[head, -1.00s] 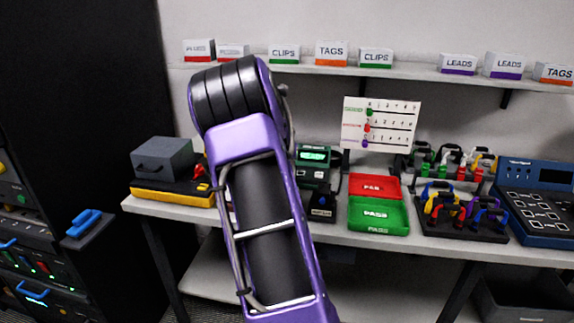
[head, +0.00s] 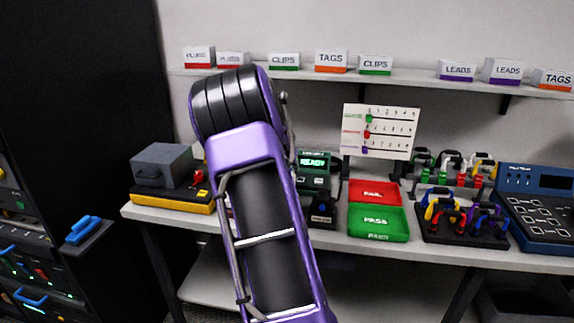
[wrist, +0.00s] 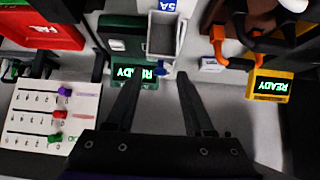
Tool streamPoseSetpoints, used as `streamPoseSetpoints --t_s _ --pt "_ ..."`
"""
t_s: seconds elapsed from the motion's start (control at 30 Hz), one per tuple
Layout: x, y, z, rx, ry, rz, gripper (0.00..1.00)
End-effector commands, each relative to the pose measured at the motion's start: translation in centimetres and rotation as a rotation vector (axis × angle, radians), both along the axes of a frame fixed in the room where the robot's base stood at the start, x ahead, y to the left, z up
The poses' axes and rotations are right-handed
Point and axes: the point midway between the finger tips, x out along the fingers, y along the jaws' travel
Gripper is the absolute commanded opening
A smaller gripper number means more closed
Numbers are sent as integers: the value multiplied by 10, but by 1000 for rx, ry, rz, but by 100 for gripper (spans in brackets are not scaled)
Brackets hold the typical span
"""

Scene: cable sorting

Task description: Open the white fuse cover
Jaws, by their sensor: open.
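A white box-shaped part with a grey face (wrist: 164,36) and a "5A" label beside it shows at the top middle of the wrist view. It looks like the white fuse cover, and it appears closed, though I cannot be sure. A small blue tab (wrist: 160,68) sits at its near end. It stands at the green tester (wrist: 120,46) with a lit READY display, also in the head view (head: 314,172). My gripper (wrist: 158,78) is open and empty, its dark fingers pointing towards the blue tab, one on each side in the picture. In the head view my arm hides the gripper and the cover.
A yellow device (wrist: 268,87) with orange leads stands at the right of the wrist view. A red FAIL tray (head: 375,192) and a green PASS tray (head: 378,222) lie right of the tester. A slider chart (head: 380,131) stands behind. Coloured leads (head: 465,212) fill a rack further right.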

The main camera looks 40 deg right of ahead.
Motion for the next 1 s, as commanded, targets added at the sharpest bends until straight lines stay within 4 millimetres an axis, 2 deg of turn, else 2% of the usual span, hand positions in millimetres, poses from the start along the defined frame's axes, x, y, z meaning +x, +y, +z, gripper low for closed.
streamPoseSetpoints --t_s 0.17,0.7,1.0 --pt "-6 10 12 0 -1 2 53" --pt "-57 70 94 -1 -2 4 53" --pt "-74 88 119 -1 -2 3 53"
